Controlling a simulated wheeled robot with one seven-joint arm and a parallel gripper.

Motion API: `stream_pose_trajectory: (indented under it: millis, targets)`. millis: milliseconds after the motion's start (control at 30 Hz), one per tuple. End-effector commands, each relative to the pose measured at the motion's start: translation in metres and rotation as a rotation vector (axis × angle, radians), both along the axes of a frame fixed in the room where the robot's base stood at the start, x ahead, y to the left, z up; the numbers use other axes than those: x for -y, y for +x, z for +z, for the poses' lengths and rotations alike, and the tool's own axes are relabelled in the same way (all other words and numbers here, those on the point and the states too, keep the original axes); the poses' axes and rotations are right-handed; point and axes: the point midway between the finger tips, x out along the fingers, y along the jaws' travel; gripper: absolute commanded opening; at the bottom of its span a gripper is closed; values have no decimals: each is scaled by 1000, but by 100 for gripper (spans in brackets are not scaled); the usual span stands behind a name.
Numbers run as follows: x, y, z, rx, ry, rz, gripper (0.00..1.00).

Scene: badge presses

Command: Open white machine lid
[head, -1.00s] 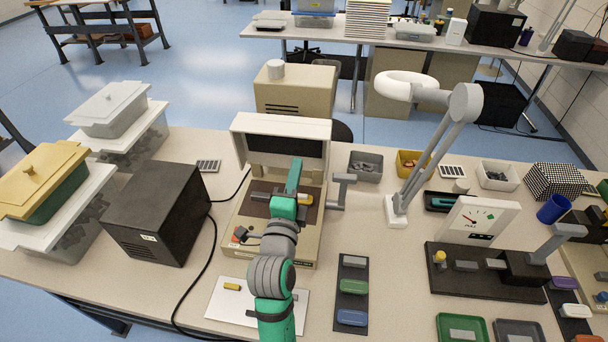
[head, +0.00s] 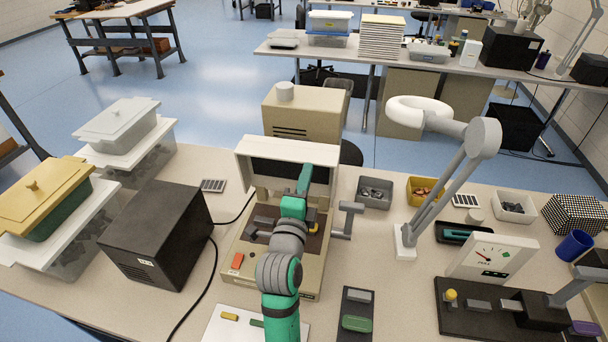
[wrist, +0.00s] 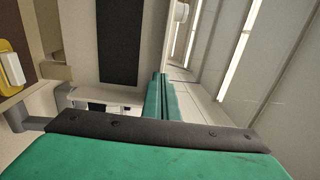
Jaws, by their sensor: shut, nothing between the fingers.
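The white machine (head: 262,283) is a boxy off-white unit on the bench. Its lid (head: 287,146) stands raised at the back, with a dark panel (head: 278,172) below its top edge. The panel also shows in the wrist view (wrist: 120,40). My gripper (head: 305,170) reaches over the machine bed, with its green fingers in front of the lid's dark panel. In the wrist view the fingers (wrist: 160,98) are together and empty. I cannot tell whether they touch the lid. My arm hides part of the bed.
A grey lever (head: 347,218) sticks out at the machine's right side. A black box (head: 155,235) stands to the left. A lamp (head: 455,170), a grey bin (head: 374,193) and a gauge stand (head: 492,258) are to the right.

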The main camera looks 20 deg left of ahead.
Motion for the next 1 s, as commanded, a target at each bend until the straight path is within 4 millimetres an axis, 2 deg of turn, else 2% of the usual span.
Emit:
stream_pose_trajectory:
  millis: [433, 833, 1000]
  targets:
    - [-13, 32, 18, 1, 0, 8, 0]
    - [-12, 30, 18, 0, 0, 7, 0]
    - [-6, 17, 20, -1, 0, 6, 0]
